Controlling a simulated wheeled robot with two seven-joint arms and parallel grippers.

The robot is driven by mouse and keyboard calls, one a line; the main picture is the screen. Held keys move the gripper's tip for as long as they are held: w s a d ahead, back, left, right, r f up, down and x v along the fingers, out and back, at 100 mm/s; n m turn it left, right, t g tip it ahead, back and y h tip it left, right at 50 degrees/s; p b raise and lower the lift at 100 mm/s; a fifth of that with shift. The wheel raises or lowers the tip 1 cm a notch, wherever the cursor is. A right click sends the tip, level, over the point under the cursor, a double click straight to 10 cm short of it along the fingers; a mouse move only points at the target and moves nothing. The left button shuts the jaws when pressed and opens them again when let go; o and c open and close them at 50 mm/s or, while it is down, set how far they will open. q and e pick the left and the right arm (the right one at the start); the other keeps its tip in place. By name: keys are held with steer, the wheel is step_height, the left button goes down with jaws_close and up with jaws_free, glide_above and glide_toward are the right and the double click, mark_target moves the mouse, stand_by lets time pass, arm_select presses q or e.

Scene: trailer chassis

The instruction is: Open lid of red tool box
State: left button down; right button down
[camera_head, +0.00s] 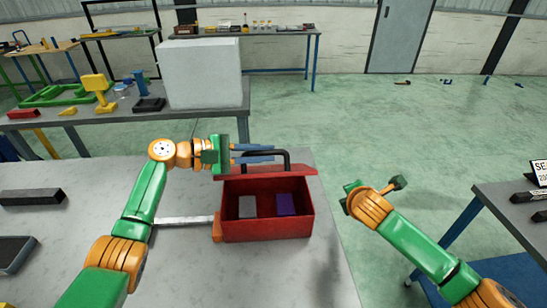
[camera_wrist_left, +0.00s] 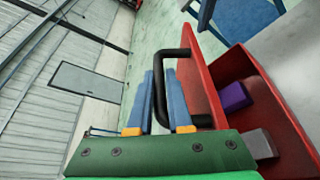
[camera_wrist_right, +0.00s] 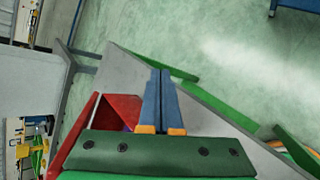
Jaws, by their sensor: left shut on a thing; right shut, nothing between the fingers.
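The red tool box (camera_head: 268,228) stands on the grey table in the head view. Its red lid (camera_head: 300,171) is raised and tilted at the back. The interior shows, with a purple block (camera_head: 286,204) and a grey block (camera_head: 247,206). The black handle (camera_head: 287,155) is on the lid's outer side. My left gripper (camera_head: 253,154) is shut on the handle, which also shows between its blue fingers in the left wrist view (camera_wrist_left: 188,83). My right gripper (camera_wrist_right: 160,72) is shut and empty, to the right of the box; its fingertips are unclear in the head view.
A flat metal bar (camera_head: 183,221) lies left of the box. A dark block (camera_head: 30,197) lies further left on the table (camera_head: 190,275). A table with a large white block (camera_head: 203,73) stands behind. Another table (camera_head: 500,200) stands at right, with open floor between.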

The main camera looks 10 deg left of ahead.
steer(key=a+r+n+y, duration=0.1)
steer(key=a+r+n, duration=0.2)
steer(key=a+r, duration=0.5)
steer(key=n+g+y, duration=0.2)
steer(key=n+g, duration=0.1)
steer(key=n, duration=0.8)
glide_toward(274, 173)
steer(key=shift+n, duration=0.4)
steer(key=shift+w+a+f, duration=0.25)
steer(key=shift+w+f, duration=0.4)
steer(key=shift+w, duration=0.25)
steer(key=shift+w+a+f, duration=0.25)
steer(key=shift+w+f, duration=0.4)
steer(key=shift+w, duration=0.25)
steer(key=shift+w+a+f, duration=0.3)
steer(key=shift+w+f, duration=0.35)
steer(key=shift+w, duration=0.3)
